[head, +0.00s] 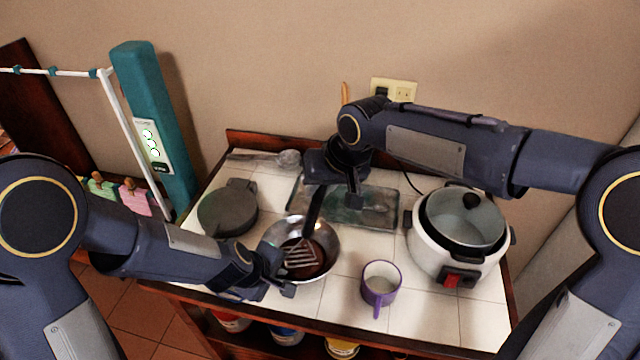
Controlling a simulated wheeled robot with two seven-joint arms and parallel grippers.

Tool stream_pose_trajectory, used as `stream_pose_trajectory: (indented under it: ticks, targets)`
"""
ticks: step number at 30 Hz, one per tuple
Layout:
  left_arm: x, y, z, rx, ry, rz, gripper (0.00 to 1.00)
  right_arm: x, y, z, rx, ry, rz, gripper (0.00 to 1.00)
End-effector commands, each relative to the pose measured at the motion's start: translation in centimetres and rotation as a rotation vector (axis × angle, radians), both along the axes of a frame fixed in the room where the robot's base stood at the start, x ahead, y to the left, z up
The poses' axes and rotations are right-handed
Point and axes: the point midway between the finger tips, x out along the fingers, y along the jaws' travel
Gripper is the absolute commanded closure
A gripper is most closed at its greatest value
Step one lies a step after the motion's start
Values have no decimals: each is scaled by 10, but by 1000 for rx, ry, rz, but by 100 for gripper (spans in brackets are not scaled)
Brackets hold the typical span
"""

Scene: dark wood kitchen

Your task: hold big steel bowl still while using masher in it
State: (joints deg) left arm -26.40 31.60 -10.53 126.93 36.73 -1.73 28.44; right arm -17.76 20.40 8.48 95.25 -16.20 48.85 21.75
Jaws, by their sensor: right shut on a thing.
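The big steel bowl (329,236) stands on the white tiled counter, with dark reddish-brown contents inside. The masher (314,211) has a black handle and a slotted metal head that is down in the bowl. My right gripper (318,186) is above the bowl, shut on the masher's handle, which leans slightly; the arm partly hides the grip. My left gripper (283,272) is at the bowl's near left side, its fingers apart and close to the rim. Whether it touches the bowl is hard to tell.
A purple mug (379,285) stands right of the bowl, and a white rice cooker (457,250) is farther right. A glass tray (372,208) lies behind, beside a ladle (287,158). The counter's front edge is close.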

Motion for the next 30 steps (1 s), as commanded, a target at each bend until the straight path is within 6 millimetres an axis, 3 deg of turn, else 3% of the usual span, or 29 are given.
stream_pose_trajectory:
  ticks: [30]
  targets:
    - [0,0,0,0,0,-1,100,0,0,-12,-1,3,1,100]
